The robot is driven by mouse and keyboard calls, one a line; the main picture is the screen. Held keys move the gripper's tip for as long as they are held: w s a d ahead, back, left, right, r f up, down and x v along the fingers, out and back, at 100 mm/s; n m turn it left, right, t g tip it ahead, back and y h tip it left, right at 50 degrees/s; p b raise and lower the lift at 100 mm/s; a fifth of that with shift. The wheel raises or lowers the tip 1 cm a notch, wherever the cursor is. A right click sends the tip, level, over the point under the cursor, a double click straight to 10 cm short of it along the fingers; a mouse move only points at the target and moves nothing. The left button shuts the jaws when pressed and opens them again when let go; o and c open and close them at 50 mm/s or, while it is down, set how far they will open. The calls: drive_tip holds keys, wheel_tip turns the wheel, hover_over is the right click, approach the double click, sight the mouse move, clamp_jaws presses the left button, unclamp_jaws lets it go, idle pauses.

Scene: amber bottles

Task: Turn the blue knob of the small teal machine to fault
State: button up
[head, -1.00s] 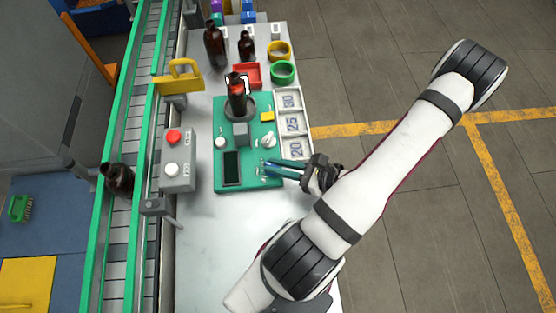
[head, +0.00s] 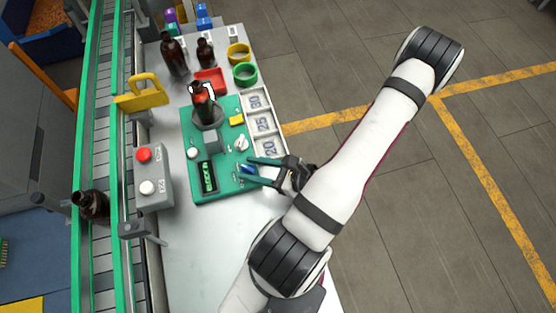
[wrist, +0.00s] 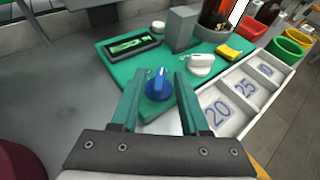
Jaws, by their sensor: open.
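The small teal machine (head: 226,181) lies on the white bench, and its near corner also shows in the wrist view (wrist: 122,65). Its blue knob (wrist: 158,86) has a pale pointer mark toward the far side in the wrist view. In the head view the blue knob (head: 247,169) shows small between the teal fingers. My gripper (wrist: 160,82) is open, with one finger on each side of the knob. Gaps show beside the knob, so it does not look gripped. In the head view my gripper (head: 250,170) reaches in from the right. The knob's labels are too small to read.
A white knob (wrist: 200,64) and a yellow block (head: 236,120) sit on the machine. A bottle (head: 203,100) stands in its holder. A numbered tray (head: 262,122) lies alongside. A grey box with a red button (head: 143,155) stands left, beside the conveyor (head: 96,150).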

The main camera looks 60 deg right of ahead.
drive_tip(key=v, duration=1.5)
drive_tip(key=shift+s+r, duration=0.2)
drive_tip(key=shift+s, duration=0.15)
